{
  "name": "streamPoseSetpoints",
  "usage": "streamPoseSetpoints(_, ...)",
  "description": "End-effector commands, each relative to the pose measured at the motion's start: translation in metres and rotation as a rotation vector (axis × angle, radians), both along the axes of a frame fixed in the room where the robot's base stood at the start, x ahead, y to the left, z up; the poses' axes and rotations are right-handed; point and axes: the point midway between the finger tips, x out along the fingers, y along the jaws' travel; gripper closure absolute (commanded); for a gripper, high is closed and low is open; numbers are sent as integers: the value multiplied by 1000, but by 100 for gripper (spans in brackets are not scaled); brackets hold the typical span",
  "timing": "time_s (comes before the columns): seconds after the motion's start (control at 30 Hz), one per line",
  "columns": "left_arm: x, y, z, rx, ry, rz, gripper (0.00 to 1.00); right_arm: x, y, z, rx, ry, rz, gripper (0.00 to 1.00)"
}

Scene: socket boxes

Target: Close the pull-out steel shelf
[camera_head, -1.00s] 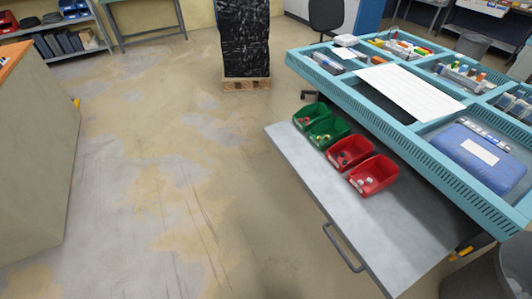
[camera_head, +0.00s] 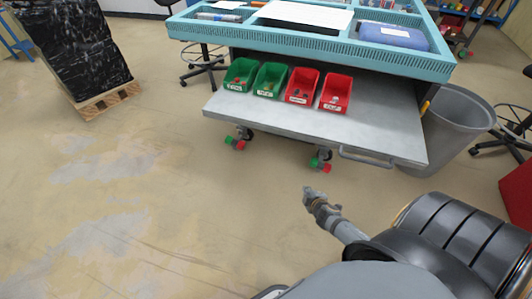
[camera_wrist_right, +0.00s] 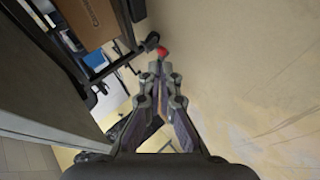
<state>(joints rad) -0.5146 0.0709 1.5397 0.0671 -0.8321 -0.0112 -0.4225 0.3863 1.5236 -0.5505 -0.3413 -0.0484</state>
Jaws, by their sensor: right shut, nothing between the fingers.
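The pull-out steel shelf (camera_head: 290,121) stands out from under the blue workbench top (camera_head: 320,52) in the head view. Its grey handle (camera_head: 366,157) is on the front edge, toward the right. Green bins (camera_head: 240,75) and red bins (camera_head: 301,86) stand on the shelf. My right gripper (camera_head: 307,190) is in front of the shelf, lower and to the left of the handle, apart from it. In the right wrist view the right gripper (camera_wrist_right: 160,58) is shut and empty. My left gripper is not in view.
A grey trash bin (camera_head: 460,125) stands just right of the shelf. A black-wrapped stack on a wooden pallet (camera_head: 108,100) is at the left. Casters (camera_head: 320,161) show below the shelf. The floor in front and to the left is clear.

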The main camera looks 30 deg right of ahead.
Motion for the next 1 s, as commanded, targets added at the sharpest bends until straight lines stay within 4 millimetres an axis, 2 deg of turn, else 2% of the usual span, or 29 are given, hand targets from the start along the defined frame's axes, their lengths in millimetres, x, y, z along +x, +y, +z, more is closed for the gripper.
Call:
streamPoseSetpoints(0.03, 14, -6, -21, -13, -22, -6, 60, 31, 7, 5, -99, -97, 90, 100)
streamPoseSetpoints(0.1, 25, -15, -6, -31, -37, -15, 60, 60, 26, 54, -228, -220, 196, 100)
streamPoseSetpoints(0.13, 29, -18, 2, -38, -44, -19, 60, 68, 35, 73, -277, -268, 233, 100)
streamPoseSetpoints(0.2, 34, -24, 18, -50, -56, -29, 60, 78, 57, 114, -372, -368, 304, 100)
streamPoseSetpoints(0.3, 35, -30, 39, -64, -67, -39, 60, 81, 83, 159, -462, -473, 366, 100)
streamPoseSetpoints(0.4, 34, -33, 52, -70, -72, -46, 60, 79, 97, 183, -504, -526, 394, 100)
streamPoseSetpoints(0.5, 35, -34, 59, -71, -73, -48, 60, 79, 101, 193, -517, -542, 400, 100)
streamPoseSetpoints(0.67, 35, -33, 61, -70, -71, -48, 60, 86, 99, 195, -515, -540, 395, 100)
streamPoseSetpoints(0.77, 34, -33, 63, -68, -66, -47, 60, 102, 98, 196, -512, -543, 392, 100)
streamPoseSetpoints(1.0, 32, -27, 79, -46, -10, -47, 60, 154, 94, 198, -507, -543, 392, 100)
